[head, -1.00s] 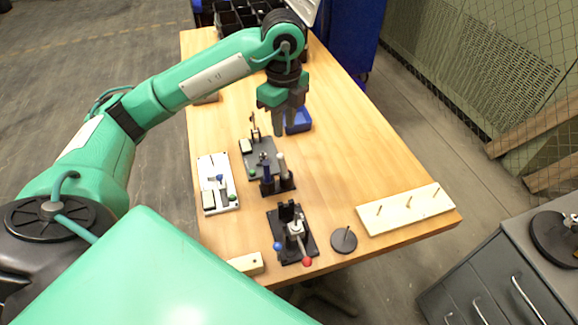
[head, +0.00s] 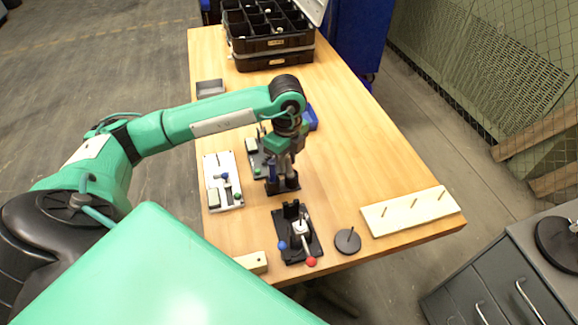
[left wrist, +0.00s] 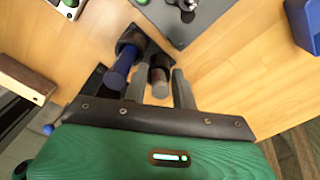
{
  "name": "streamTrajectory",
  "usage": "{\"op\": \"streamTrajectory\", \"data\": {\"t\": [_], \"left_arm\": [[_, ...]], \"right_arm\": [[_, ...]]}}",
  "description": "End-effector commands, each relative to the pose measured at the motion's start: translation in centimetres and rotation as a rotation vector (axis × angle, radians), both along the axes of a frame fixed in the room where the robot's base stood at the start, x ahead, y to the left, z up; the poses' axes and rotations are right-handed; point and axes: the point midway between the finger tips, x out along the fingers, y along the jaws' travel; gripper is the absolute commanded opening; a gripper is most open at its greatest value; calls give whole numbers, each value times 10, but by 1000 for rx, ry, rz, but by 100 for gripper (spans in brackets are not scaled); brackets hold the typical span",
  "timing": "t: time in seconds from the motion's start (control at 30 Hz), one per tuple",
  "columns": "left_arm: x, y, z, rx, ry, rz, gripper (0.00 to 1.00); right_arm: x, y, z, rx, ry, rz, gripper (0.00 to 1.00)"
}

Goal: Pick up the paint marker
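A grey cylinder with a dark, reddish-marked end, which looks like the paint marker (left wrist: 159,80), stands in a black two-cup holder (head: 288,186). Beside it in the holder stands a blue cylinder (left wrist: 120,68), also visible in the head view (head: 271,172). My left gripper (head: 287,168) points down over the holder. In the left wrist view its fingers (left wrist: 160,92) are apart, with the grey cylinder between them and a gap showing. The blue cylinder is just outside the left finger. In the head view the fingers mostly hide the marker. My right gripper is not in view.
A black fixture with a red-knobbed lever (head: 297,238) and a round base with a peg (head: 347,241) stand in front. A white switch panel (head: 223,182) is left, a blue bin (head: 311,117) behind. A pegged board (head: 411,212) lies right; wood between is clear.

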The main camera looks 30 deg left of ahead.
Motion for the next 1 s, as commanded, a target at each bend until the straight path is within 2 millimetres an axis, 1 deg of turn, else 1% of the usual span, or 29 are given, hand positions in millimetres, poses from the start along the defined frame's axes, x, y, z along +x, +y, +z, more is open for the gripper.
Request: {"op": "streamTrajectory", "data": {"t": [0.1, 0.27, 0.3, 0.37, 0.4, 0.43, 0.77, 0.87, 1.0], "left_arm": [[0, 0, -5, -1, 0, 0, 27], [0, 0, -5, -1, 0, 0, 27], [0, 0, -5, -1, 0, 0, 23], [0, 0, -5, -1, 0, 0, 11], [0, 0, -5, -1, 0, 0, 4], [0, 0, -5, -1, 0, 0, 0], [0, 0, -4, -1, -1, 0, 0], [0, 0, 1, 0, -2, 0, 0], [1, 0, 16, -1, -4, 0, 0]], "right_arm": [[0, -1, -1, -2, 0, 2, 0], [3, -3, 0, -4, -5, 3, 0], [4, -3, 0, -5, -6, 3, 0], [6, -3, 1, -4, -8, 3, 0], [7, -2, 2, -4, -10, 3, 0], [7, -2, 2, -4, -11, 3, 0], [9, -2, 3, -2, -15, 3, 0], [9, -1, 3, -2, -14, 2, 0], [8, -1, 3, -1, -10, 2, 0]]}}
